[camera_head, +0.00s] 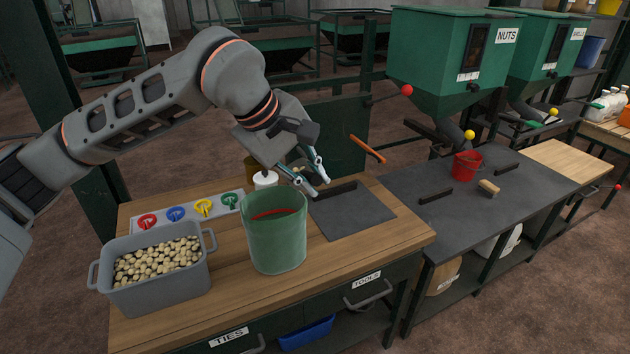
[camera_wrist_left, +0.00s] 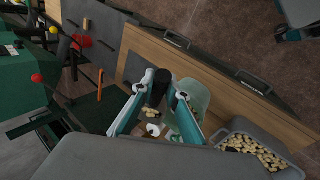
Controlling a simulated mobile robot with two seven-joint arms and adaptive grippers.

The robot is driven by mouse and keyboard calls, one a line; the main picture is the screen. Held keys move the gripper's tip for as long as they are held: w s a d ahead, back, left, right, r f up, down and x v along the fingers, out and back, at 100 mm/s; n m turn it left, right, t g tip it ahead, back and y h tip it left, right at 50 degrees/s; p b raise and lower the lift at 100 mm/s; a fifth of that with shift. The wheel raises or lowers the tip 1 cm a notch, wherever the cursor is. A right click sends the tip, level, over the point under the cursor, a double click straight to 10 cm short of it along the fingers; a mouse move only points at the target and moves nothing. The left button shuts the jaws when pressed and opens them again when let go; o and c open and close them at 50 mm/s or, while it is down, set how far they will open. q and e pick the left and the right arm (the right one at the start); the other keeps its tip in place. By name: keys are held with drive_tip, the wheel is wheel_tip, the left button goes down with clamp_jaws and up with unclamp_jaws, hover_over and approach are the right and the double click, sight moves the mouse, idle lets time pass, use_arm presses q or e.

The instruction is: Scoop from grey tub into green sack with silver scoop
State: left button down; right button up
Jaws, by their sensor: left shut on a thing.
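The grey tub (camera_head: 120,296) stands at the table's front left and holds many pale nuts (camera_head: 160,260). It also shows at the lower right of the left wrist view (camera_wrist_left: 290,168). The green sack (camera_head: 278,248) stands upright and open to the tub's right, with a red mark on its inner wall. My left gripper (camera_head: 316,183) is above and behind the sack's right rim. In the left wrist view it is shut on the black handle (camera_wrist_left: 158,86) of the scoop. Tan pieces show between the fingers below the handle; the scoop's bowl is mostly hidden.
Coloured ties (camera_head: 175,213) lie on a grey panel behind the tub. A white pot (camera_head: 265,180) stands close behind the sack. A dark mat (camera_head: 362,218) with a black bar lies right of it. A red bucket (camera_head: 466,166) stands farther right under the green hoppers.

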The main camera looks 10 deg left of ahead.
use_arm(q)
drive_tip(key=shift+w+a+r+n+h, duration=0.1)
drive_tip(key=shift+a+r+n+h, duration=0.2)
drive_tip(key=shift+a+r+h, duration=0.6)
drive_tip(key=shift+w+a+r+h, duration=0.1)
drive_tip(key=shift+a+r+h, duration=0.05)
drive_tip(key=shift+h, duration=0.35)
drive_tip(key=shift+a+r+b, duration=0.1)
drive_tip(key=shift+a+b, duration=0.05)
drive_tip(key=shift+b, duration=0.25)
use_arm(e)
drive_tip(key=shift+w+a+f, duration=0.1)
drive_tip(key=shift+a, duration=0.2)
use_arm(q)
drive_tip(key=shift+h, duration=0.3)
drive_tip(key=a+h+b, duration=0.2)
drive_tip(key=b, duration=0.1)
drive_tip(key=a+r+n+b, duration=0.1)
drive_tip(key=shift+w+r+g+h+b, duration=0.1)
drive_tip(key=shift+w+g+h+b, duration=0.2)
drive_tip(key=shift+h, duration=0.1)
use_arm(e)
drive_tip(key=f, duration=0.1)
drive_tip(key=a+f, duration=0.1)
drive_tip(key=shift+w+a+f+y, duration=0.2)
drive_tip(key=shift+w+f+y, duration=0.15)
drive_tip(key=shift+f+y, duration=0.05)
